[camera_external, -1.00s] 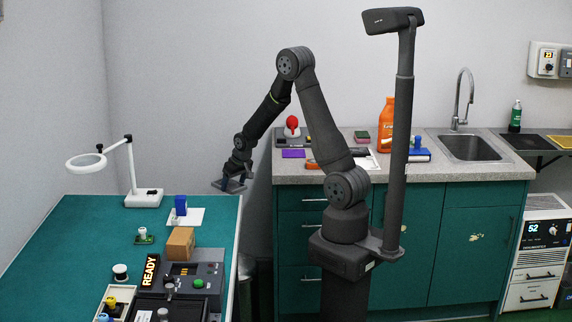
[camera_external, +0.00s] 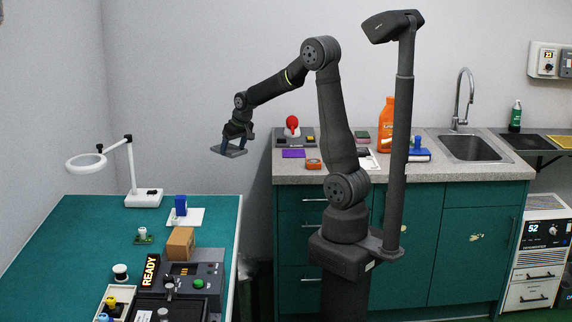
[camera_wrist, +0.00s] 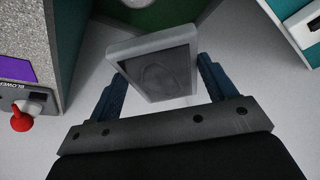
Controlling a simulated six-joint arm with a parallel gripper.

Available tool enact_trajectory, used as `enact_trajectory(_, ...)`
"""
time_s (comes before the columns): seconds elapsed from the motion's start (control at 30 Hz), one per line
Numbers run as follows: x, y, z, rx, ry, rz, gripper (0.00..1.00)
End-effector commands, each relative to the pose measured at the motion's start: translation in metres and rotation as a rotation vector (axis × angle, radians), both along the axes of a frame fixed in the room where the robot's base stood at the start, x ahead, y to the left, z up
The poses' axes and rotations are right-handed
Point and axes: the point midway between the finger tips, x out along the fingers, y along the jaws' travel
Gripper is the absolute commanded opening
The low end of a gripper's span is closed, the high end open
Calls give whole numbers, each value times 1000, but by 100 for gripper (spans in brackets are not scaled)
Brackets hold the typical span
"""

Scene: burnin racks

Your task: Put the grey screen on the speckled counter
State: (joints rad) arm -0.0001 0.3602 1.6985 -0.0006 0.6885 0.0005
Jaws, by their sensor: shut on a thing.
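My gripper (camera_external: 236,143) is raised in the air above the gap between the green bench and the counter. It is shut on the grey screen (camera_external: 229,151), a flat grey slab below the fingers. In the wrist view the screen (camera_wrist: 160,72) sits between the two blue fingers (camera_wrist: 163,88), slightly tilted, with a darker panel inside a lighter grey frame. The speckled counter (camera_external: 300,178) stands to the right of my gripper, on green cabinets. In the wrist view its speckled top (camera_wrist: 28,40) shows at the upper left.
On the counter are a device with a red knob (camera_external: 292,124), a purple pad (camera_external: 293,154), an orange item (camera_external: 313,164), an orange bottle (camera_external: 386,125) and a sink (camera_external: 470,148). The green bench (camera_external: 60,240) holds a magnifier lamp (camera_external: 143,197) and a cardboard box (camera_external: 180,242).

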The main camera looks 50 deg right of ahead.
Motion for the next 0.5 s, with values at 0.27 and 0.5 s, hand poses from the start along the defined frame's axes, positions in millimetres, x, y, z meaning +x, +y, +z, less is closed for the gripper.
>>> enact_trajectory(0.27, -1, -25, 24, -1, 0, -103, 50)
enact_trajectory(0.5, -9, -79, 21, -1, 0, -349, 50)
